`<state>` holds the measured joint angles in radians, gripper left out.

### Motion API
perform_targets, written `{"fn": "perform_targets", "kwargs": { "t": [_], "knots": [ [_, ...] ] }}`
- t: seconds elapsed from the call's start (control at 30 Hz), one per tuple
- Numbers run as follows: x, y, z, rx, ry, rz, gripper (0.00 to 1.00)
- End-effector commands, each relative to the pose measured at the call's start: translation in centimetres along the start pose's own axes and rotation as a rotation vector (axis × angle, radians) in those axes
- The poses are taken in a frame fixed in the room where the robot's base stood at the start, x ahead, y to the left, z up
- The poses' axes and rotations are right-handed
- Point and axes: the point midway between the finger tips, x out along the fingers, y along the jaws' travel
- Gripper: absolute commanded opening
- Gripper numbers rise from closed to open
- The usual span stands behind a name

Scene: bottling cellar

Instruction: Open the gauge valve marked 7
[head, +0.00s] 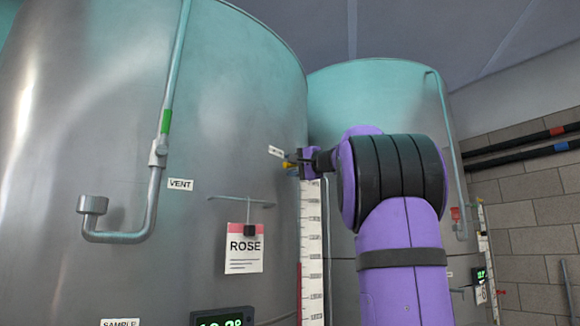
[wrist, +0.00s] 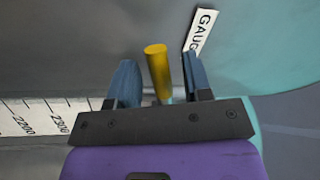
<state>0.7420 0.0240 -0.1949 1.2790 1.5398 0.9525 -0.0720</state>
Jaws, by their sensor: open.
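A yellow valve handle (wrist: 157,68) stands out from the wall of the large steel tank (head: 120,110). In the wrist view it stands between my gripper's two blue-grey fingers (wrist: 158,60). A gap shows on each side, so the open fingers do not visibly press on it. In the head view the handle (head: 288,165) is a small yellow spot just left of my gripper (head: 300,163). A white label (wrist: 200,32) beside the handle reads "GAUG", its end cut off. No number 7 can be read. The valve body is mostly hidden.
A level scale (head: 312,250) runs down the tank below the handle. A "ROSE" card (head: 244,249) hangs from a bracket on the left. A bent vent pipe (head: 155,185) stands farther left. A second tank (head: 375,95) is close behind my arm.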

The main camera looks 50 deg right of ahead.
Motion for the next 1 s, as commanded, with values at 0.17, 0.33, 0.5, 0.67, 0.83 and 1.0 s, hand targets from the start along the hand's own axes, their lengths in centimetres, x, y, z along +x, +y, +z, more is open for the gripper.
{"fn": "perform_targets", "kwargs": {
  "t": [0.17, 0.33, 0.5, 0.67, 0.83, 1.0],
  "knots": [
    [1.06, -0.01, -0.03, 0.001, 0.001, 0.000, 0.45],
    [1.19, -0.01, -0.02, 0.001, 0.001, 0.000, 0.45],
    [1.18, 0.00, -0.02, 0.001, 0.001, 0.000, 0.34],
    [1.17, 0.01, -0.01, 0.001, 0.001, 0.000, 0.00],
    [1.16, 0.02, -0.01, 0.000, 0.001, 0.000, 0.00],
    [1.14, 0.18, 0.00, -0.023, -0.004, 0.005, 0.00]
  ]
}}
